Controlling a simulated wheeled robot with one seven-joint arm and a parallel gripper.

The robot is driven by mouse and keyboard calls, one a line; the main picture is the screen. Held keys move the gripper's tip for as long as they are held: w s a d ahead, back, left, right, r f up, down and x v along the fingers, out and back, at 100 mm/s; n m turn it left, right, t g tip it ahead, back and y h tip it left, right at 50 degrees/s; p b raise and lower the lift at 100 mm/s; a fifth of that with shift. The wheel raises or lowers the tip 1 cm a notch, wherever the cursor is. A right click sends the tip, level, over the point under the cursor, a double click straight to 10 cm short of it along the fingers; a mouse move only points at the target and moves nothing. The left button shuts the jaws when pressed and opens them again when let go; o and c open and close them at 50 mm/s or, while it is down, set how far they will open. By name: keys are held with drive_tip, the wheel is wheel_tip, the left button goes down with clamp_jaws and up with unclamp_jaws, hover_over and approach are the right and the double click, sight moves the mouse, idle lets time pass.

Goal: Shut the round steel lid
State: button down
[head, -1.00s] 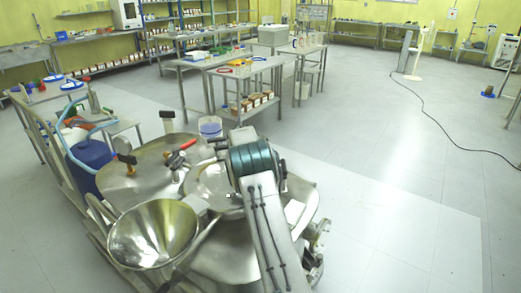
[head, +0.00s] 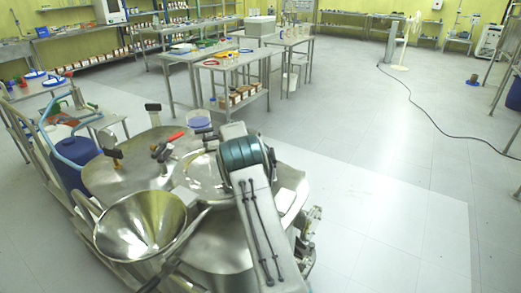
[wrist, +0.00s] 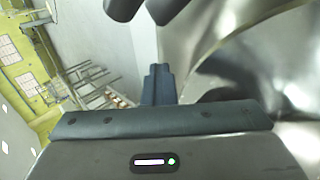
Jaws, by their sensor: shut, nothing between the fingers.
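A round, dished steel piece (head: 140,223), which looks like the lid, stands open at the near left of the steel vessel top (head: 125,178) in the head view. Its shiny hollow inner face shows. Behind it to the right is a round rimmed port (head: 205,174), partly covered by my arm. My gripper is hidden behind my arm in the head view. In the wrist view my gripper (wrist: 159,85) is shut and empty, its fingers together. Curved shiny steel (wrist: 240,40) fills the right of that view; I cannot tell whether the fingers touch it.
A red-handled clamp (head: 166,147) and other dark-knobbed fittings (head: 113,153) stick up from the vessel top. A blue drum (head: 75,160) stands at the left. A steel bench (head: 235,66) is behind.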

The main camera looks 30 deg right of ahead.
wheel_tip(320, 180, up, 13)
drive_tip(key=s+a+r+m+y, duration=0.2)
drive_tip(key=s+a+r, duration=0.5)
drive_tip(key=s, duration=0.2)
drive_tip(key=s+a+m+y, duration=0.1)
drive_tip(key=s+a, duration=0.4)
drive_tip(key=s, duration=0.4)
drive_tip(key=s+a+m+y, duration=0.1)
drive_tip(key=s+a+y, duration=0.1)
drive_tip(key=s+a, duration=0.45)
drive_tip(key=s+a+y, duration=0.1)
drive_tip(key=s+a, duration=0.2)
drive_tip(key=s, duration=0.7)
drive_tip(key=s+a+f+m, duration=0.1)
drive_tip(key=s+a+f, duration=0.1)
drive_tip(key=s, duration=0.5)
drive_tip(key=s+a+f+g+y, duration=0.1)
drive_tip(key=s+a+f, duration=0.2)
drive_tip(key=s, duration=0.5)
drive_tip(key=shift+s+m+y+p, duration=0.2)
drive_tip(key=shift+m+y+p, duration=0.1)
drive_tip(key=shift+m, duration=0.1)
drive_tip(key=shift+a, duration=0.1)
